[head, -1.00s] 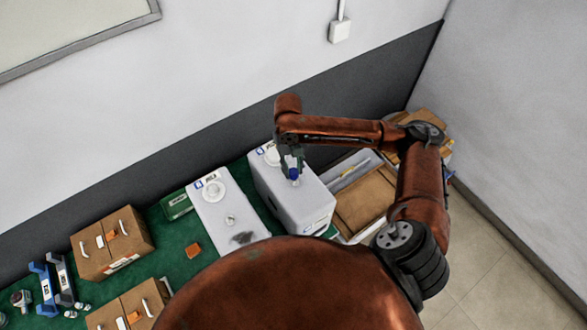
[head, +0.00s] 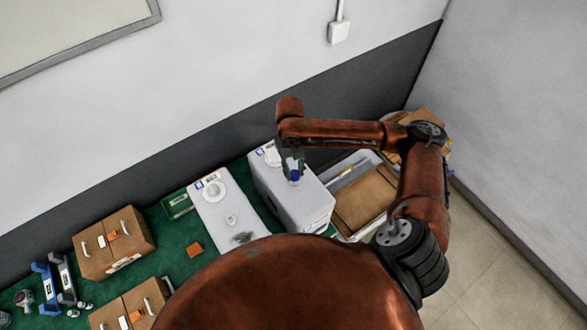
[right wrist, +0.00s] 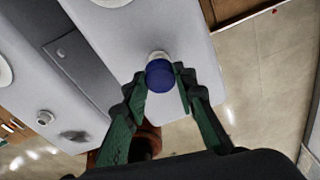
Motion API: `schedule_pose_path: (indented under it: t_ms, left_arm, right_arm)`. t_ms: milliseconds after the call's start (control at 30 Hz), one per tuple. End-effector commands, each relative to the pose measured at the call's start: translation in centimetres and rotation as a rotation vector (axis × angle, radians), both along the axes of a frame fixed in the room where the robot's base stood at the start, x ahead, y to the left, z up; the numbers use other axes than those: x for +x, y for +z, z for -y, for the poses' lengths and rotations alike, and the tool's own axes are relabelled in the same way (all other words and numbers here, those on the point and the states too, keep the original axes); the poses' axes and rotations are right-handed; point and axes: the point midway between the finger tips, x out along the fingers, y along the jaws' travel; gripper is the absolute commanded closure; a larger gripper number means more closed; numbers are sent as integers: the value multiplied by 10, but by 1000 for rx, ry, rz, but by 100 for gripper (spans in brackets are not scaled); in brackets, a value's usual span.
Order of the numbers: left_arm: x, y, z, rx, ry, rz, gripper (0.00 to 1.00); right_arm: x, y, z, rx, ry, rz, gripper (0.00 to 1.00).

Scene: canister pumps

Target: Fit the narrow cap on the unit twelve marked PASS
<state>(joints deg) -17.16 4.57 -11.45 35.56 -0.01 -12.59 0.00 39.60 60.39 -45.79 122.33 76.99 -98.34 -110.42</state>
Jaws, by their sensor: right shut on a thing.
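The blue cap (head: 295,176) is between the fingertips of my right gripper (head: 292,169), which is shut on it. In the right wrist view the cap (right wrist: 160,76) sits between the two green fingers (right wrist: 162,88), with a pale neck (right wrist: 158,56) showing just past it. It is over the top of the right white unit (head: 302,202); I cannot tell whether it is seated on the neck. A second white unit (head: 215,205) stands to the left, with an uncapped pale neck (head: 231,220). The label writing is too small to read. My left gripper is not in view.
A grey bin (head: 345,172) with brown cardboard stands right of the units. Cardboard boxes (head: 128,228), an orange block (head: 195,250), a green box (head: 176,204) and blue racks (head: 48,286) lie left on the green surface (head: 170,240). A wall stands close behind.

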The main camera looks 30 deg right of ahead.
Motion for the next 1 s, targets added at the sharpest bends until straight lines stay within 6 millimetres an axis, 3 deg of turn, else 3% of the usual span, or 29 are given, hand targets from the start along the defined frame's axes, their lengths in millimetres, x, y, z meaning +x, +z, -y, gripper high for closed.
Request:
schedule_pose_path:
  t_ms: [1000]
  left_arm:
    - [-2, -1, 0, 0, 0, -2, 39]
  right_arm:
    - [-1, -12, 0, -1, 0, 0, 83]
